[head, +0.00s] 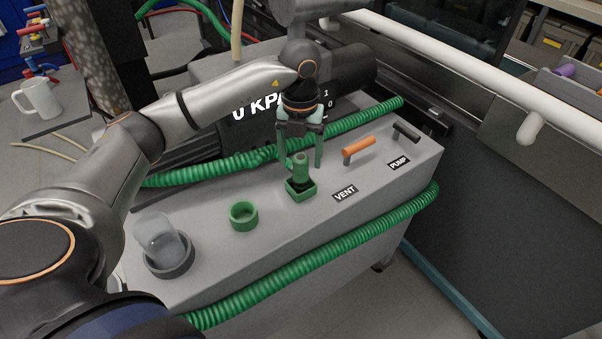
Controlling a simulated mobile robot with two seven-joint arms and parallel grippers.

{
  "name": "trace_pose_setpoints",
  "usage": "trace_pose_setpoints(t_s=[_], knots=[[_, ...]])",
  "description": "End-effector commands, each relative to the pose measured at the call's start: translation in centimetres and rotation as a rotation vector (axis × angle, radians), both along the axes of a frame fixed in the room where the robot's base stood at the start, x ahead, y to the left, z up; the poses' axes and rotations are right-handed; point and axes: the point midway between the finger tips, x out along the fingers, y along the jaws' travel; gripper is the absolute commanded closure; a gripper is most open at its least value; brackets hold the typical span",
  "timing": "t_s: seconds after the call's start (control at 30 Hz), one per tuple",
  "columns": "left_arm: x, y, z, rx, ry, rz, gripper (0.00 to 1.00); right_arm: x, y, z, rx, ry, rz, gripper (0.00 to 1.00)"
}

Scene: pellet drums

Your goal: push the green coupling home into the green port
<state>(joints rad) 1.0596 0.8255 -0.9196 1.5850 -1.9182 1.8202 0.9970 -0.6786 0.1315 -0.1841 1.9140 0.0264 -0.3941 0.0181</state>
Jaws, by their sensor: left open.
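The green coupling (300,164) is an upright cylinder on the grey bench top. It stands at a square green fitting (299,195) with a dark inside, which looks like the green port. I cannot tell how deep the coupling sits. My left gripper (301,164) points down from above, open, with one green finger on each side of the coupling's upper part. I cannot tell whether the fingers touch it. A round green cup (243,223) stands apart to the left and looks empty. My right gripper is out of view.
An orange VENT lever (359,149) and a dark PUMP lever (407,132) stand right of the coupling. A glass dome (155,237) is at the left end. Green hoses run behind and along the front (330,248). A white rail (450,62) crosses behind.

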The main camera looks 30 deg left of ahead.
Motion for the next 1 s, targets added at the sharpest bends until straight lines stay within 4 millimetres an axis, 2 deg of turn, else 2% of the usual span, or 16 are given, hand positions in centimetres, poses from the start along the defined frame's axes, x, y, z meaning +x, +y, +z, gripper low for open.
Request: trace_pose_setpoints(t_s=[0.2, 0.3, 0.57, 1.0], knots=[[0.1, 0.1, -3.4, 0.0, 0.006, -0.001, 0.21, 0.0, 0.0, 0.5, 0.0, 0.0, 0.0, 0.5], [0.2, 0.1, -4.3, 0.0, 0.003, -0.001, 0.21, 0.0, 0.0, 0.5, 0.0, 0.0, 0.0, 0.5], [0.2, 0.0, -4.7, -0.001, 0.002, -0.002, 0.21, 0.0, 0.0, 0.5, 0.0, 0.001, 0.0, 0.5], [0.2, 0.1, -4.6, -0.001, 0.002, -0.001, 0.69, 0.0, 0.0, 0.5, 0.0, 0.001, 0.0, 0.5]])
